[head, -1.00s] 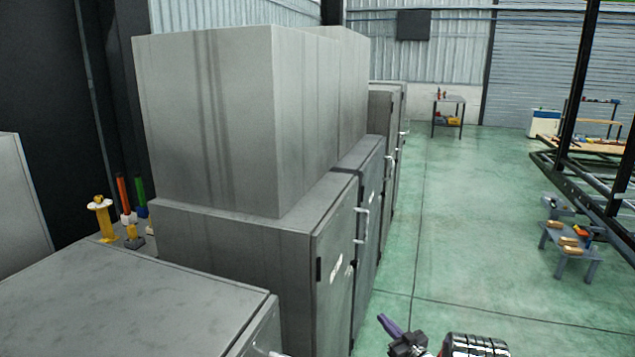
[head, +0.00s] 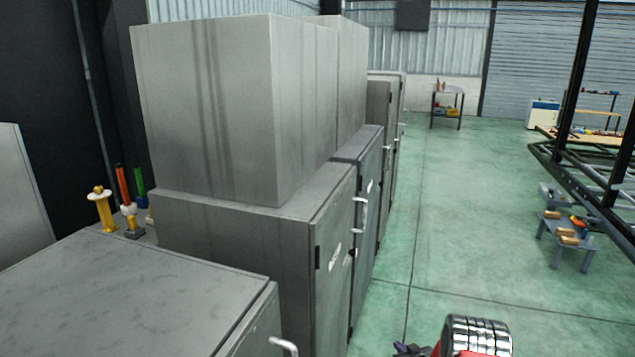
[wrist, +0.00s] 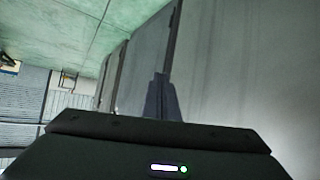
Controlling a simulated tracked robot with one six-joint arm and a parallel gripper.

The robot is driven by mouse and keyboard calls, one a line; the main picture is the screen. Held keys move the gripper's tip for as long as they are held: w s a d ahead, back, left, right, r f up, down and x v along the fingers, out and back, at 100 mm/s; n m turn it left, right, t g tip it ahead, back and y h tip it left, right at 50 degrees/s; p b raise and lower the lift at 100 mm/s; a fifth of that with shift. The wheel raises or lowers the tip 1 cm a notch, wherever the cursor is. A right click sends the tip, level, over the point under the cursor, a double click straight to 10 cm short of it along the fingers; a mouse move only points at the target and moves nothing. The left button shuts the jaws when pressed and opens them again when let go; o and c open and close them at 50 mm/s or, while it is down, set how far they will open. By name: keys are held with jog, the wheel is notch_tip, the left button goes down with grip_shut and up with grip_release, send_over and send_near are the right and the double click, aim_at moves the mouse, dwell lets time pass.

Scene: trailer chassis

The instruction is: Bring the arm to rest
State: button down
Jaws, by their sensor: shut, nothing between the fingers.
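My gripper (wrist: 162,98) shows in the wrist view as two dark fingers closed together, with nothing between them. Its fingers point toward grey cabinet fronts, with no visible contact. My arm holds no object.
A row of grey metal cabinets (head: 335,255) stands close on the left, with larger grey boxes (head: 235,110) on top. A low stand (head: 567,234) and a black chassis frame (head: 590,165) are at far right.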

jog(key=s+d+r+m+g+h, duration=0.3)
jog(key=s+r+g, duration=0.5)
jog(key=s+r, duration=0.9)
jog(key=s+a+r, duration=0.5)
jog(key=s+r, duration=0.5)
jog(key=s, duration=0.1)
jog(key=s+a+r+t, duration=0.1)
jog(key=s+a+r, duration=0.5)
jog(key=s+r, duration=0.5)
jog(key=s+a+r+t+y, duration=0.1)
jog(key=s+a+r, duration=0.4)
jog(key=s+r, duration=0.5)
jog(key=shift+s+a+r, duration=0.25)
jog(key=shift+s+r, duration=0.05)
jog(key=shift+s, duration=0.2)
